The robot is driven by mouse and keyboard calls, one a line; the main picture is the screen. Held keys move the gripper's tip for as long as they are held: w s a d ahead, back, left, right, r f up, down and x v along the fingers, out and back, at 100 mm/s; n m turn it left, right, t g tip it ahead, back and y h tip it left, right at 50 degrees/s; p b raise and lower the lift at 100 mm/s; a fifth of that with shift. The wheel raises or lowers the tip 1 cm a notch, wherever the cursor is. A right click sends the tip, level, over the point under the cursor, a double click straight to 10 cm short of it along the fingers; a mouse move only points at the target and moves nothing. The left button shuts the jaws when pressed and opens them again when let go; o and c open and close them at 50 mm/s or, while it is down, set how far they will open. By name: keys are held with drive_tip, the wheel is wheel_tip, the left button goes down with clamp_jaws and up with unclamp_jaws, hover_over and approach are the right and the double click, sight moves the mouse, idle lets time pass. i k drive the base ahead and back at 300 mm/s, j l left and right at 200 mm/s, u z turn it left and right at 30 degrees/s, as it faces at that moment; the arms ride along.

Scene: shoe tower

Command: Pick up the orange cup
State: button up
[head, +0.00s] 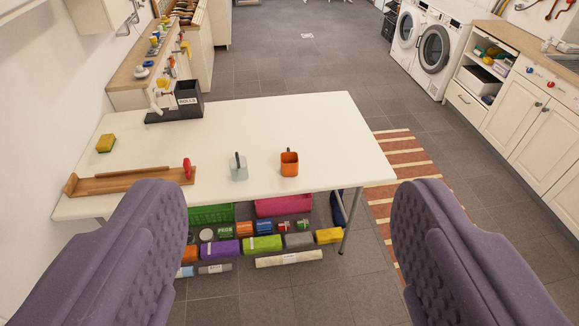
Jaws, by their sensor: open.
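The orange cup (289,168) stands upright on the white table (330,125), right of the table's middle and near its front edge. Something thin and dark sticks up from the cup. My gripper (290,235) is open and empty, with its two purple padded fingers wide apart at the left and right of the picture. The cup lies beyond the fingers, between them in the picture, and nothing touches it.
A wooden tray (130,181), yellow sponge (106,143) and black box (188,97) are on the table's left. Coloured packages (262,243) lie under the table. Striped rug (405,165) is right.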

sight(288, 160)
drive_tip(key=i+j+z, duration=0.1)
drive_tip(key=i+z, duration=0.15)
drive_tip(key=i, duration=2.3)
